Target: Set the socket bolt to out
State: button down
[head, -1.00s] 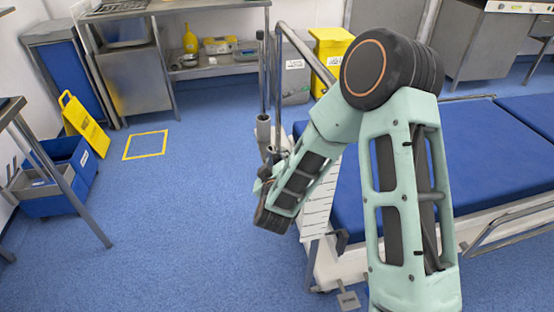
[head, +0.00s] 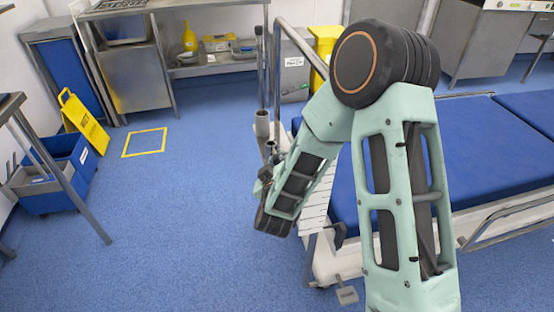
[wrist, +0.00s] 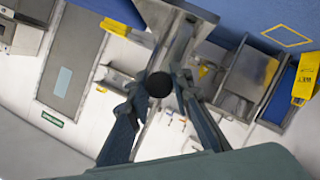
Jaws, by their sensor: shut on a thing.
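My gripper (wrist: 160,82) shows in the wrist view with its two dark fingers on either side of a round black knob (wrist: 158,85), which looks like the head of the socket bolt. The fingers are shut on it. In the head view my gripper (head: 265,176) is at the corner of the operating table (head: 345,195), just below a grey metal socket (head: 262,124) on an upright post. The bolt itself cannot be made out there, and my wrist partly hides the spot. How far the bolt is in or out cannot be told.
A metal rail (head: 277,70) stands at the table corner. The blue mattress (head: 470,150) lies right of my arm. A yellow bin (head: 325,42) and steel shelves (head: 215,60) are behind.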

jog(key=c, duration=1.7)
grip_release()
jog(key=shift+s+d, duration=0.1)
jog(key=shift+s, duration=0.05)
jog(key=v, duration=0.7)
jog(key=shift+s+r, duration=0.1)
jog(key=shift+s, duration=0.15)
jog(key=shift+w, duration=0.1)
